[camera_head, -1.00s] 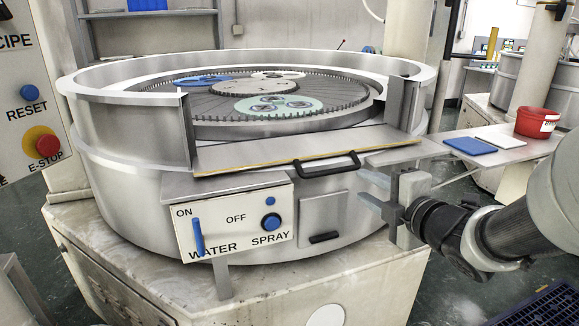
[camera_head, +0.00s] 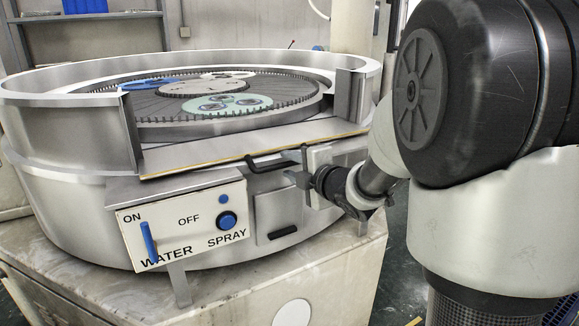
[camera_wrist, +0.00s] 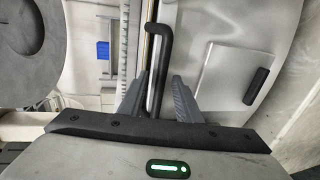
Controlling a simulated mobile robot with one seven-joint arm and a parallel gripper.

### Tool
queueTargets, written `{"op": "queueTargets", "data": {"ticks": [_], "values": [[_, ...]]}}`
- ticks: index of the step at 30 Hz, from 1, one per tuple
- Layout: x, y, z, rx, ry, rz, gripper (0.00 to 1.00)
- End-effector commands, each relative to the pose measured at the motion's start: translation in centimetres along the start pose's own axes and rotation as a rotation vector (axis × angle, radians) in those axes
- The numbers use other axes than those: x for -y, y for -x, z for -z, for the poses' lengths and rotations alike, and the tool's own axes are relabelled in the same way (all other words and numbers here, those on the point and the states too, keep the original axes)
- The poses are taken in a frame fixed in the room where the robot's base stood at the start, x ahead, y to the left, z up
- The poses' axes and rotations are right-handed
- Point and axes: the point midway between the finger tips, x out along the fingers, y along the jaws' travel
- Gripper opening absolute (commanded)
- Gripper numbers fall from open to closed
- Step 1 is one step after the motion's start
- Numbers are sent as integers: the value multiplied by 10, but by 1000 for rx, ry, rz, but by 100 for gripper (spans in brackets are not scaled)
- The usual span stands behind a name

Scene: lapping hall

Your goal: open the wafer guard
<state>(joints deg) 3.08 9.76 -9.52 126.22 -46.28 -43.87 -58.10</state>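The wafer guard (camera_head: 225,153) is a flat metal plate with a yellow front edge, lying across the gap in the round machine's front wall. Its black bar handle (camera_head: 263,167) sticks out from the front edge. My gripper (camera_head: 297,168) is at the right end of this handle; the handle's right part is hidden there. In the wrist view, the fingers of my gripper (camera_wrist: 158,80) are apart, one on each side of the handle (camera_wrist: 154,58). A gap shows on the right of the bar; I cannot tell if the left finger touches it.
A control panel (camera_head: 190,226) with a blue lever and blue knob sits below the guard's left part. A small hatch (camera_head: 281,217) with a black pull is below the handle. Toothed plates with a pale green carrier (camera_head: 232,103) lie inside the ring.

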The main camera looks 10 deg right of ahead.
Motion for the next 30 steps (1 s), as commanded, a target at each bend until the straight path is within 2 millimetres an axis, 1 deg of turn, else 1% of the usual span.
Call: {"op": "queueTargets", "data": {"ticks": [1,5,6,7,14,17,19,21,30], "values": [[0,0,0,0,0,0,31],[0,0,0,0,0,0,9],[0,0,0,0,0,0,2],[0,0,0,0,0,0,0],[-2,1,0,0,0,2,0],[-10,2,0,-1,-1,17,0],[-19,4,0,-2,-1,39,0],[-28,6,0,-2,-1,68,0],[-59,9,0,-4,0,185,0]]}}
